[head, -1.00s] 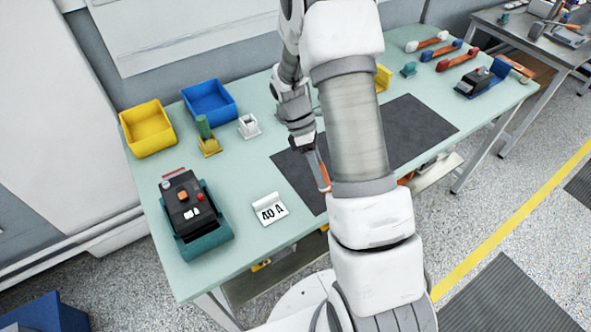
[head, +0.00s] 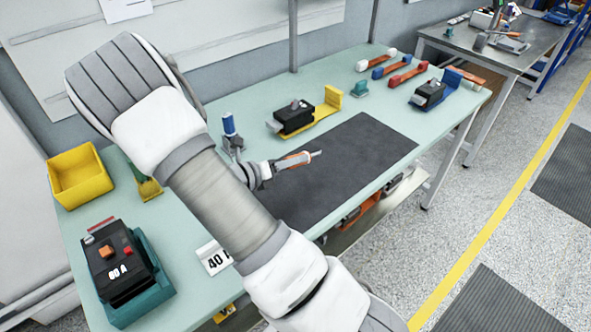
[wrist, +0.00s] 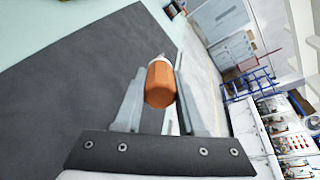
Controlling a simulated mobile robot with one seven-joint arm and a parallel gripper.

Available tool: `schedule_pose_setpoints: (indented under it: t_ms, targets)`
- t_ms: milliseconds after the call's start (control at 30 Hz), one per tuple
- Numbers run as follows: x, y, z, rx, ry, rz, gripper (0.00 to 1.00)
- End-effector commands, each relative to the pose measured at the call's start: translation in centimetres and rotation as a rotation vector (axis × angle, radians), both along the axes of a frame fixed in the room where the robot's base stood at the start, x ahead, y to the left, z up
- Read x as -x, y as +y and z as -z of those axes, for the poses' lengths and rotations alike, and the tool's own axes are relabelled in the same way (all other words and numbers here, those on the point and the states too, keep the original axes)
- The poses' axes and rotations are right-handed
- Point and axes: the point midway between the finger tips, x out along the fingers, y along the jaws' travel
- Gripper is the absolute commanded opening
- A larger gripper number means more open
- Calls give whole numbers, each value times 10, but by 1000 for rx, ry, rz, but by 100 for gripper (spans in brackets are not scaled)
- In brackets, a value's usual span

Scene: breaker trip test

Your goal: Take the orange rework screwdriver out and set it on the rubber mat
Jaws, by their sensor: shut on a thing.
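My gripper (head: 281,164) is shut on the orange screwdriver (head: 297,159). The screwdriver's grey tip points right in the head view. In the wrist view my gripper (wrist: 160,82) has the orange handle (wrist: 160,86) between its two fingers. The dark grey rubber mat (head: 365,150) lies on the pale green bench. In the head view the screwdriver overlaps the left rear part of the mat; its height above the mat is hard to tell. The mat also fills much of the left of the wrist view (wrist: 65,110).
A black breaker (head: 293,117) on a yellow holder stands behind the mat. A yellow bin (head: 77,180) stands at left. The mat's right part is clear.

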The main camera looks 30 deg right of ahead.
Motion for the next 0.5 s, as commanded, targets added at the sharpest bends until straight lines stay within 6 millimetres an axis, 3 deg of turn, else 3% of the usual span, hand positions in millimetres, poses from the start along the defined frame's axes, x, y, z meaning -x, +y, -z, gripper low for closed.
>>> schedule_pose_setpoints:
  t_ms: [267,500]
  targets:
    - [-2,0,8,9,-2,-14,0]
    - [-2,0,28,8,-2,-13,0]
